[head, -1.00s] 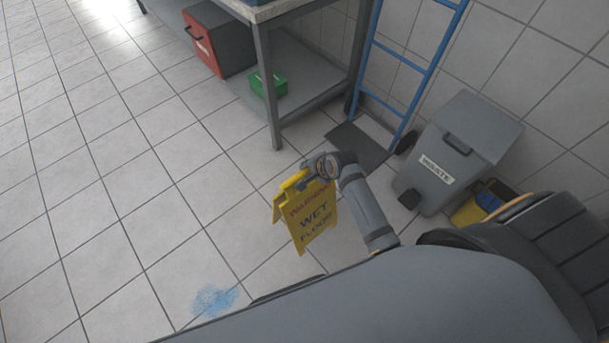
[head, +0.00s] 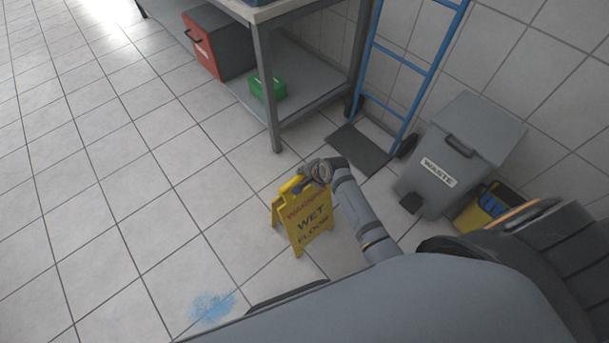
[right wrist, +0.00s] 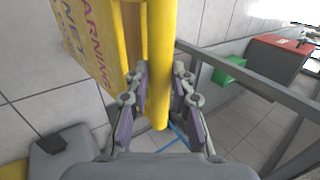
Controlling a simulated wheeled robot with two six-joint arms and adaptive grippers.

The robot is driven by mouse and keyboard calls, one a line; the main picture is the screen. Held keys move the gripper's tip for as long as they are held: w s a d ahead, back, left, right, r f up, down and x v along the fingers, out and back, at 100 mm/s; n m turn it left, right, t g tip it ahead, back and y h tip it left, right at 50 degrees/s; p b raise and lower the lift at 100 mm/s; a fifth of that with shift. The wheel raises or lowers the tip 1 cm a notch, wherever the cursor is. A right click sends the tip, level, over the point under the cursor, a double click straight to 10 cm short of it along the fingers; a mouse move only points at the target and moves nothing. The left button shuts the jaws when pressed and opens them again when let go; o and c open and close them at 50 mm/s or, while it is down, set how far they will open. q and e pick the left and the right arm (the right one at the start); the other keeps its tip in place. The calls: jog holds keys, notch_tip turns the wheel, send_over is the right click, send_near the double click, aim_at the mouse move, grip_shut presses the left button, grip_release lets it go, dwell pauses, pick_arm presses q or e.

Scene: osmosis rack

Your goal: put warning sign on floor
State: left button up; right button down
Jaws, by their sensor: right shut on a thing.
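The yellow warning sign (head: 305,222), an A-frame reading "WARNING WET FLOOR", is upright with its two panels spread in the head view. My right gripper (head: 303,184) is shut on its top edge. In the right wrist view, the fingers (right wrist: 158,108) close on both sides of the sign's yellow top bar (right wrist: 160,60), and the lettered panel (right wrist: 88,45) hangs at the left. I cannot tell whether the sign's feet touch the floor (head: 120,200). A blue wet patch (head: 211,306) lies on the floor in front of the sign. My left gripper is not in view.
A metal table (head: 272,110) with a red box (head: 203,45) and a green box (head: 267,88) on its lower shelf stands behind. A blue hand truck (head: 408,62), a grey waste bin (head: 460,155) and a yellow bucket (head: 480,212) are at the right. The left floor is open.

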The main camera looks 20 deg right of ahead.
jog(key=c, duration=1.1)
grip_release()
jog(key=shift+c, duration=0.2)
jog(key=shift+s+r, duration=0.15)
jog(key=shift+r, duration=0.15)
pick_arm(q)
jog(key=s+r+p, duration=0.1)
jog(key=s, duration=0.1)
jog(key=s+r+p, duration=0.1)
jog(key=p, duration=0.1)
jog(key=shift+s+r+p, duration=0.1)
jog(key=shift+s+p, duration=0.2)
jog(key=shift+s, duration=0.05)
pick_arm(e)
jog(key=v, duration=1.1)
jog(key=shift+r, duration=0.15)
